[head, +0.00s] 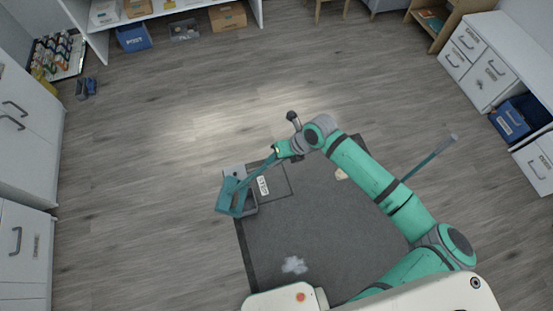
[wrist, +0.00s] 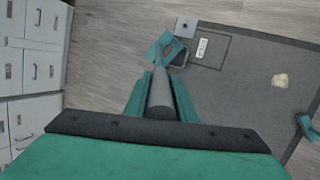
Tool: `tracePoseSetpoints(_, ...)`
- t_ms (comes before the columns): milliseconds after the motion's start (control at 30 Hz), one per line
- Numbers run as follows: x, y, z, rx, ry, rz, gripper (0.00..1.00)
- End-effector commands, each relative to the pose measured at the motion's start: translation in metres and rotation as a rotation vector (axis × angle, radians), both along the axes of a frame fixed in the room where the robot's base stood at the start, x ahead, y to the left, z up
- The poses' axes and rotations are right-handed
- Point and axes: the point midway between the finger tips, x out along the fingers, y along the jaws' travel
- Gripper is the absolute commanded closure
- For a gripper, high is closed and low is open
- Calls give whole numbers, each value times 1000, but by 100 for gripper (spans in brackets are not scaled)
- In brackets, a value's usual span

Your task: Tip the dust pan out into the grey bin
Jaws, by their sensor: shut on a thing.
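My gripper (head: 277,151) is shut on the handle of the teal dust pan (head: 232,197). In the wrist view my gripper (wrist: 161,92) has its two teal fingers on either side of the grey handle, and the dust pan (wrist: 160,47) shows at its far end. The pan appears tilted, over or beside the dark grey bin (head: 251,208). The bin (wrist: 181,60) is partly hidden behind the pan in both views. I cannot tell whether the pan touches the bin or what is inside either.
A dark mat (head: 310,228) lies underneath, with a white label (head: 263,186), a pale patch (head: 294,265) and a beige lump (head: 341,174). A long-handled tool (head: 429,158) is on the right. Cabinets (head: 22,240) line the left.

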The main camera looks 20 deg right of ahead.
Motion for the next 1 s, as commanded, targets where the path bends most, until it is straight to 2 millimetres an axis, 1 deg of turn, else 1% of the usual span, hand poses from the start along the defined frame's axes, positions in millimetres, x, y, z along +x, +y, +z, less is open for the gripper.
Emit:
tracePoseSetpoints(200, -1, -2, 3, 11, -34, -28, 100)
tracePoseSetpoints(1000, -15, -32, -8, 56, -56, -29, 100)
